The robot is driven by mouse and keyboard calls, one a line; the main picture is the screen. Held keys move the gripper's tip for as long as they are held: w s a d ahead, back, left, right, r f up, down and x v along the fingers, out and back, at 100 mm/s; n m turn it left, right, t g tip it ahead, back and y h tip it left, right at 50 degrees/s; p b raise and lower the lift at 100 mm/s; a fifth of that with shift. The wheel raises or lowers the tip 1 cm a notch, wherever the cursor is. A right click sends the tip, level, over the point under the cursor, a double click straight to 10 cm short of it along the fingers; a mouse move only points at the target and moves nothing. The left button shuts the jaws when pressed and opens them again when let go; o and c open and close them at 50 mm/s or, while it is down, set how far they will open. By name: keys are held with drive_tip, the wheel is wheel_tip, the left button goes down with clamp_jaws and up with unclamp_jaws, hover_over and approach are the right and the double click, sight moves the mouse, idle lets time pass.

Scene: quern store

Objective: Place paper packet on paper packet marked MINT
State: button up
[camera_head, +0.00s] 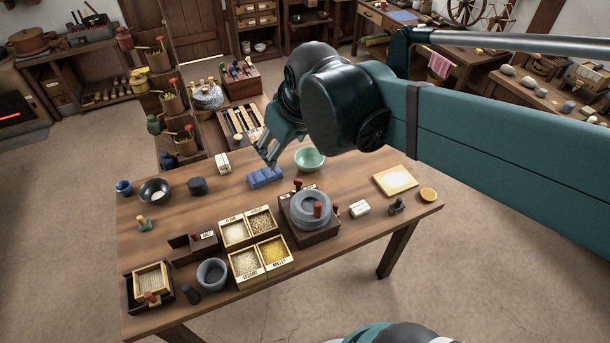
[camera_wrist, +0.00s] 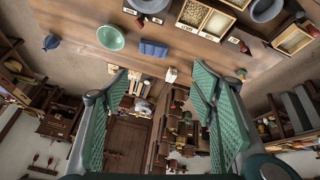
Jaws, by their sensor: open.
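A small white packet (camera_head: 223,163) stands near the table's far edge, left of a blue folded bundle; it also shows in the wrist view (camera_wrist: 171,75), between my fingers but farther off. A second pale packet (camera_head: 360,209) lies on the right part of the table, right of the stone quern. The lettering on both is too small to read, so I cannot tell which is marked MINT. My gripper (camera_head: 268,152) is open and empty above the far side of the table, close to the blue bundle in the head view. Its spread fingers (camera_wrist: 160,72) show in the wrist view.
The blue bundle (camera_head: 265,177) and a green bowl (camera_head: 309,159) are near my gripper. The quern (camera_head: 311,210) and grain boxes (camera_head: 238,247) fill the middle and front. Bare wood (camera_head: 205,212) shows at centre left.

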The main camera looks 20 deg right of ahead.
drive_tip(key=s+d+f+m+t, duration=0.1)
drive_tip(key=s+f+m, duration=0.2)
drive_tip(key=s, duration=0.6)
drive_tip(key=shift+s+d+f+m, duration=0.15)
drive_tip(key=shift+d+f+m, duration=0.15)
drive_tip(key=shift+d, duration=0.05)
